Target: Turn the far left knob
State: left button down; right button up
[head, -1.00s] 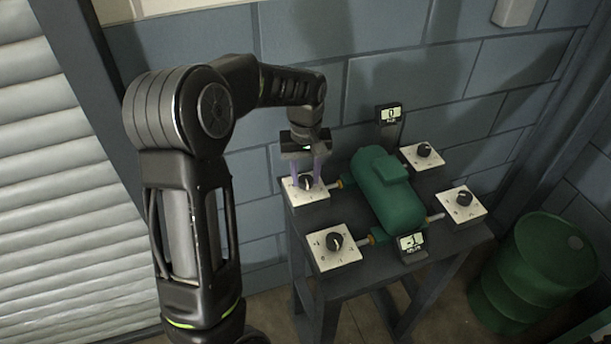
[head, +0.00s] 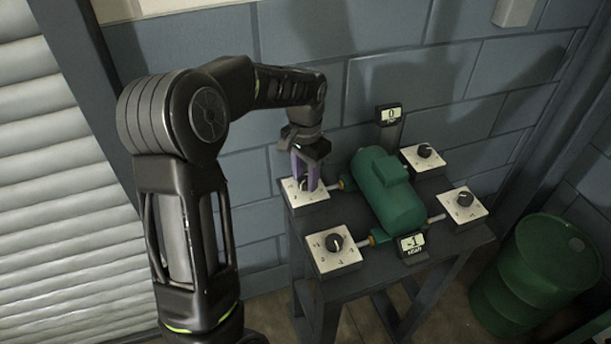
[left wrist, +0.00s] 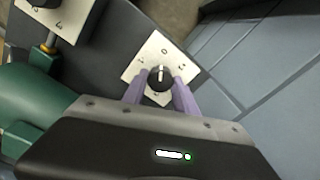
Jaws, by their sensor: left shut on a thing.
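The far left knob (left wrist: 160,76) is black with a white pointer line and sits on a white dial plate (head: 297,196) with printed numbers. My left gripper (head: 305,184) comes down on it from above, its purple fingers on both sides of the knob. In the left wrist view the fingers (left wrist: 160,82) are shut on the knob, and the pointer line points roughly at the 0 mark. In the head view the fingers partly hide the knob. My right gripper is not in view.
A green motor casing (head: 385,190) lies on the dark table (head: 370,278) between several dials. The near left knob (head: 334,242) is free. The far display (head: 389,115) reads 0 and the near one (head: 411,245) reads -1. A green barrel (head: 535,270) stands at right.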

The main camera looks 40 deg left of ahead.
aim_at(305, 180)
pick_arm(q)
jog(key=shift+m, duration=0.5)
jog(key=c, duration=1)
grip_release()
jog(key=shift+o, duration=0.2)
jog(key=shift+r, duration=0.1)
notch_tip(305, 180, up, 8)
jog(key=shift+f+b, duration=0.15)
jog(key=shift+b, duration=0.25)
